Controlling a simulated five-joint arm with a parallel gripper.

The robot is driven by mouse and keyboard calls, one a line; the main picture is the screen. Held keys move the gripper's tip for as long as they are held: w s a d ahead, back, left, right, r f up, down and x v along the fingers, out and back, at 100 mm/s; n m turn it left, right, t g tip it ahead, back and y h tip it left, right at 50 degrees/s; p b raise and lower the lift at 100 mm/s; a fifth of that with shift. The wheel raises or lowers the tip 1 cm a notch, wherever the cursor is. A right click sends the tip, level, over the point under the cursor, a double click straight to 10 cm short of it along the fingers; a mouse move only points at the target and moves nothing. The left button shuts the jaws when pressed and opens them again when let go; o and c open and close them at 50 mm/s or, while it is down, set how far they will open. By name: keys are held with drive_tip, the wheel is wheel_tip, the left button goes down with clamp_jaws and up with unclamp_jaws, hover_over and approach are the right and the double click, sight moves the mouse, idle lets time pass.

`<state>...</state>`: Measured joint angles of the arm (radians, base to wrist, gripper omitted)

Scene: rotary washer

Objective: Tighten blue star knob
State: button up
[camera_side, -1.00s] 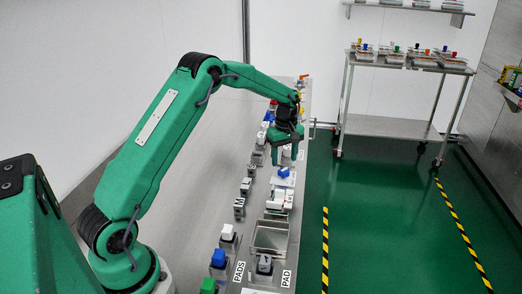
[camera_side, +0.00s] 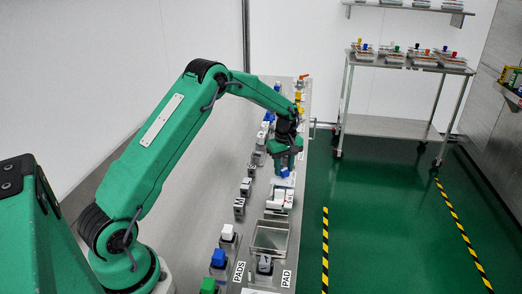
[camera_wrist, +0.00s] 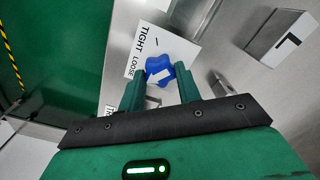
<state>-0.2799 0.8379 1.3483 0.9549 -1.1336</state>
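The blue star knob (camera_wrist: 159,72) sits on a white plate (camera_wrist: 152,43) printed TIGHT and LOOSE in the wrist view. A white pointer mark shows on the knob's top, nearer the LOOSE word. My gripper (camera_wrist: 161,70) is open, with one finger on each side of the knob and small gaps visible; I cannot tell whether either finger touches it. In the side view my gripper (camera_side: 286,166) is low over the station, and a bit of the blue knob (camera_side: 284,174) shows under it.
In the side view, white blocks (camera_side: 279,198) stand just in front of the knob, and a row of small grey parts (camera_side: 243,189) lies to the left.

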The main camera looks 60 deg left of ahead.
drive_tip(key=shift+m, duration=0.4)
drive_tip(key=m, duration=1)
drive_tip(key=shift+r+m, duration=0.1)
drive_tip(key=shift+m, duration=0.2)
drive_tip(key=m, duration=1.1)
drive_tip(key=shift+d, duration=0.1)
drive_tip(key=shift+m, duration=0.3)
drive_tip(key=o, duration=1)
drive_tip(key=shift+c, duration=0.2)
drive_tip(key=shift+r, duration=0.1)
